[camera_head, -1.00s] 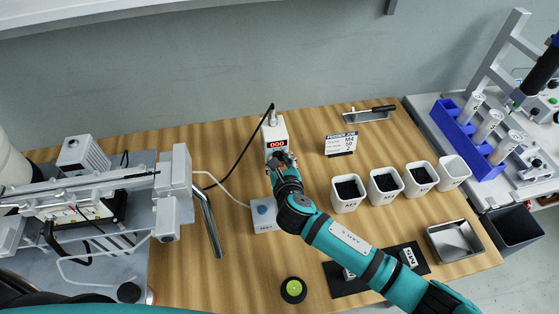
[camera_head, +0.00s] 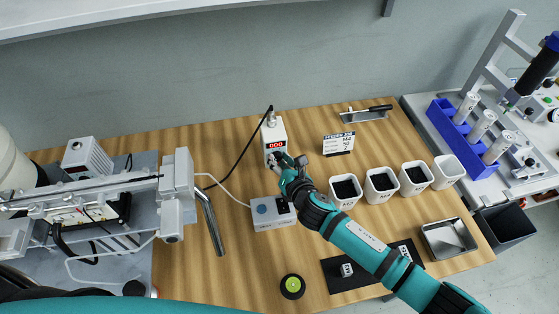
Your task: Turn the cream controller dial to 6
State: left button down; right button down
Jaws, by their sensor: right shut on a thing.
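The cream controller (camera_head: 275,132) stands upright at the back middle of the wooden table. Its red display shows what looks like 000. My right gripper (camera_head: 279,162) is at its front face, below the display. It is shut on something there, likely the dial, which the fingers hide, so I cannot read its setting. My left gripper is not in view.
A white box (camera_head: 268,222) with a blue knob sits in front of the controller. White cups (camera_head: 343,204) with dark contents stand to the right, near my right arm. A sign (camera_head: 338,148) stands behind them. A round green-topped item (camera_head: 292,286) lies at the front.

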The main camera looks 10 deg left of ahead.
dwell(0.3)
jog(key=c, duration=1.1)
grip_release()
jog(key=shift+o, duration=0.2)
jog(key=v, duration=1.2)
jog(key=shift+d+f, duration=0.1)
